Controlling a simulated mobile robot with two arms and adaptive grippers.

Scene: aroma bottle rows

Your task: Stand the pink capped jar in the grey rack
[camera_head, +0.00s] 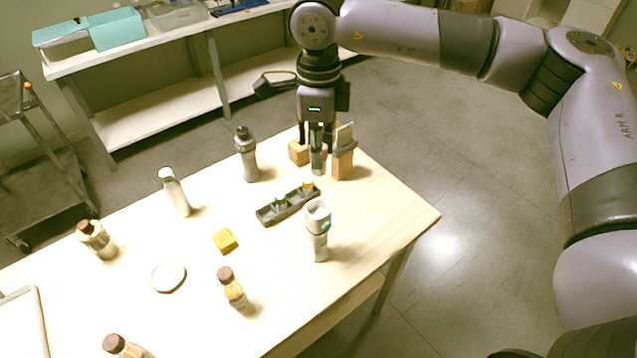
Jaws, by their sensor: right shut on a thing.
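The grey rack (266,216) lies on the wooden table, with a green-capped jar (281,201) and a yellow-capped jar (308,186) standing in it. My right gripper (317,148) points straight down behind the rack, near the far table edge. It is shut on a slim greyish jar (318,166), which is upright. The fingers cover its top, so I cannot see its cap colour, and I cannot tell whether it touches the table. No pink cap shows anywhere. My left gripper is not in view.
A wooden block (299,153) and a wooden holder (343,161) stand close on either side of my right gripper. A grey bottle (247,160), a white bottle (318,240) and a yellow block (225,241) surround the rack. Brown-capped bottles stand toward the left and front.

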